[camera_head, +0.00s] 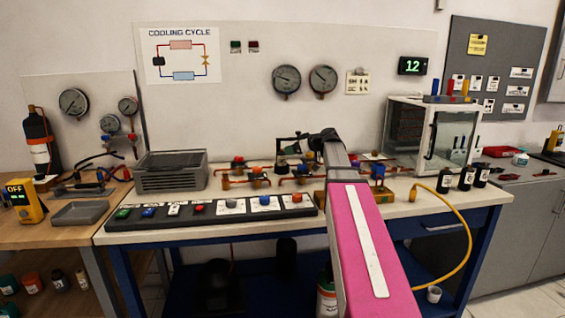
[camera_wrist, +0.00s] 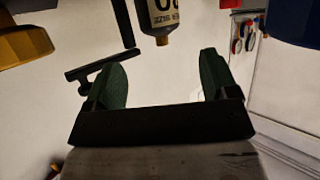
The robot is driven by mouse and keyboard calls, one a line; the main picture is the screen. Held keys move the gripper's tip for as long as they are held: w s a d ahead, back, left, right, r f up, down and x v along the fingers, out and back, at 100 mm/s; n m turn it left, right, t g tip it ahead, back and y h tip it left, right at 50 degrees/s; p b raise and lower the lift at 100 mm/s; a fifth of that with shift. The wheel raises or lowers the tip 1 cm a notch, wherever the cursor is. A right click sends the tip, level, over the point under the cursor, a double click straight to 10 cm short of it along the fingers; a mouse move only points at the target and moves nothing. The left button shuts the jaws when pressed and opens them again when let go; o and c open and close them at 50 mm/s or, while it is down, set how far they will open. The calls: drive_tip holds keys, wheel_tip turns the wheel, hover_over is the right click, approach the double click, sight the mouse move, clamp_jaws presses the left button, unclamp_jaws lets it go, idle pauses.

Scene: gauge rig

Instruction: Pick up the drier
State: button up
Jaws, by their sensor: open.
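A small labelled cylinder (camera_wrist: 164,12) with a dark body, a cream label and a brass-coloured tip shows at the top of the wrist view. It looks like the drier, but its upper part is cut off. My gripper (camera_wrist: 163,68) is open and empty, its two green-padded fingers apart. The cylinder's tip lies beyond the fingertips, roughly in line with the gap, and does not touch them. In the head view my dark wrist (camera_head: 326,138) is over the back of the workbench. I cannot make out the drier there for certain.
A dark bar (camera_wrist: 122,22) stands close left of the cylinder, with a yellow part (camera_wrist: 25,45) and a blue part (camera_wrist: 295,20) at the sides. Copper fittings (camera_head: 245,179) crowd the bench (camera_head: 420,207). A glass-fronted cabinet (camera_head: 440,140) stands right, a grey finned unit (camera_head: 171,172) left.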

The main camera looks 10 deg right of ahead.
sight(282, 160)
drive_tip(key=x, duration=0.9)
drive_tip(key=shift+a+r, duration=0.1)
drive_tip(key=shift+r, duration=0.15)
drive_tip(key=c, duration=1.1)
drive_tip(key=shift+c, duration=0.2)
drive_tip(key=shift+r, duration=0.15)
